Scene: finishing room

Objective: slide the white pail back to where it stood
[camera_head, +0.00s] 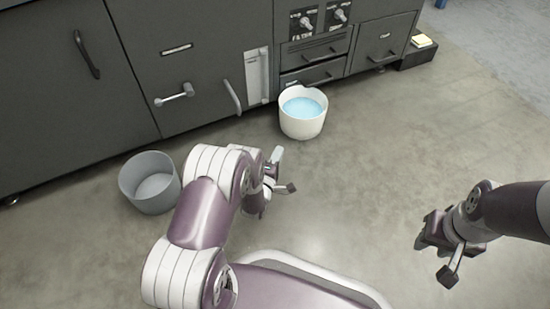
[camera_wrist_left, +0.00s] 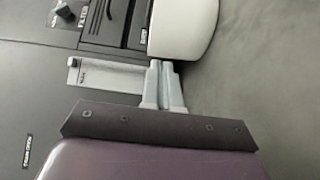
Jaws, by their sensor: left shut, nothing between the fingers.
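The white pail (camera_head: 303,126) stands upright on the floor in front of the dark cabinets, with light blue liquid (camera_head: 302,107) inside. In the left wrist view the pail (camera_wrist_left: 183,30) is cut off by the top edge.
A grey empty bucket (camera_head: 150,183) stands on the floor left of my left arm. Dark cabinets (camera_head: 190,60) with handles and drawers line the back. The floor right of the pail is clear.

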